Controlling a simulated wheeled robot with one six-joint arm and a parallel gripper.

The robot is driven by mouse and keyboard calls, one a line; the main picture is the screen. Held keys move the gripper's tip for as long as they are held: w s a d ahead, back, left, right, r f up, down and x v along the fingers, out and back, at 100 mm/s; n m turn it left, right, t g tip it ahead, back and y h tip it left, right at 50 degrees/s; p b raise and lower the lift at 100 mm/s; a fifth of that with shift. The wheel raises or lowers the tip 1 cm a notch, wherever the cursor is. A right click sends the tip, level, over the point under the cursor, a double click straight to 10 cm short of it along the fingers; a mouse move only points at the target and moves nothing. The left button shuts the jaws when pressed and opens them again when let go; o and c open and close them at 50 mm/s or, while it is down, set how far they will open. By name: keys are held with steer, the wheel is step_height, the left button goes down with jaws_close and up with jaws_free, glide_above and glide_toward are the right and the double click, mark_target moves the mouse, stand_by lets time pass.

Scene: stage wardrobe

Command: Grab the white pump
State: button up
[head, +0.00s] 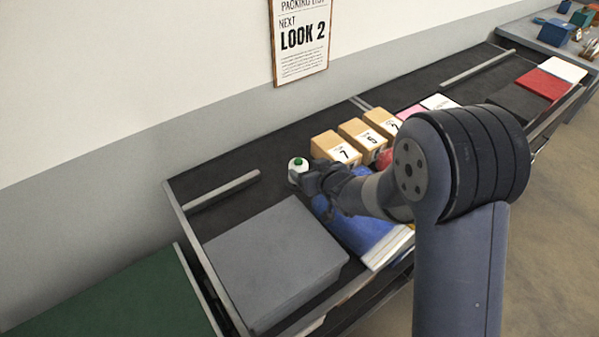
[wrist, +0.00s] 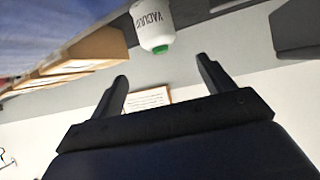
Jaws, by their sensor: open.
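The white pump (head: 298,171) is a small white rounded body with a green top, standing on the dark shelf left of the tan boxes. In the wrist view the white pump (wrist: 152,24) appears upside down, with printed lettering that looks like "VACUUM". My gripper (head: 309,181) is just right of it in the head view, partly hiding its side. In the wrist view my gripper (wrist: 162,70) is open and empty, with the pump beyond the fingertips and not between them.
Several tan numbered boxes (head: 335,147) stand close right of the pump. A grey box (head: 273,262) and a blue item (head: 365,232) lie nearer the front. A metal bar (head: 222,190) is at left. The shelf behind the pump (head: 262,157) is clear.

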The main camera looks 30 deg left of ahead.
mark_target(300, 169)
steer(key=f, duration=0.3)
steer(key=shift+w+a+f+p, duration=0.2)
steer(key=shift+a+p, duration=0.1)
steer(key=shift+p+x, duration=0.85)
steer(key=shift+x, duration=2.55)
steer(key=shift+c, duration=0.4)
steer(key=shift+r, duration=0.1)
steer(key=c, duration=1.2)
